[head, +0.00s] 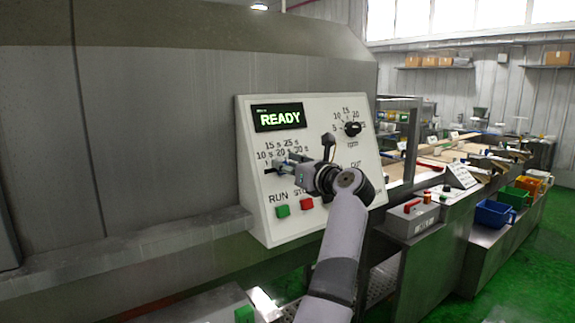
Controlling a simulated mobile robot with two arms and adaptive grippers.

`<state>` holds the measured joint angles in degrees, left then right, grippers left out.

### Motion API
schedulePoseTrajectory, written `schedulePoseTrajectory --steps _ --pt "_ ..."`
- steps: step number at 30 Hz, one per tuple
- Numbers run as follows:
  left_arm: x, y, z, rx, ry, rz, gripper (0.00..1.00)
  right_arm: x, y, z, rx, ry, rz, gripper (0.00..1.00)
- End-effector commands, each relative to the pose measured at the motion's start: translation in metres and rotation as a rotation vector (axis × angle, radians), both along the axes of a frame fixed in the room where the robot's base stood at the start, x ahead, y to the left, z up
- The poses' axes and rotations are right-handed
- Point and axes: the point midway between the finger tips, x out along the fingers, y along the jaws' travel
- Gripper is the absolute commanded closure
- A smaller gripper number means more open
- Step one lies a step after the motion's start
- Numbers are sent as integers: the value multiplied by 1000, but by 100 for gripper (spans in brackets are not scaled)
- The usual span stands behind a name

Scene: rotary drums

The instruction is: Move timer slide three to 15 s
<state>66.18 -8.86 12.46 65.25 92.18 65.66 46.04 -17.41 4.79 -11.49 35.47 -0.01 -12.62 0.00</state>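The sloped white control panel (255,215) on the big drum housing carries a timer slide scale (273,150), marked from 10 s to 30 s with 15 s at its upper left. A dark slot end (267,170) shows below the scale.
The display (279,117) reads READY. A green RUN button (283,211) and a red stop button (306,203) sit below the slide. A black rpm knob (352,129) is at upper right. A metal ledge (130,262) runs along the housing at left.

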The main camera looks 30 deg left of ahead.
Motion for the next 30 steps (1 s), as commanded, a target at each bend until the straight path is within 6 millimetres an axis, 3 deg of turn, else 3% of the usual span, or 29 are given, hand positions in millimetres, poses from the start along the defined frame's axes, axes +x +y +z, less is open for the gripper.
schedulePoseTrajectory --steps 7,19,30 --pt "-2 -9 0 -1 -1 -2 67 4 4 0 5 -6 -3 60" --pt "-24 -64 -1 -1 1 -3 67 4 3 0 3 -5 -2 60" --pt "-27 -70 -1 1 2 0 67 4 3 0 3 -5 -2 60"
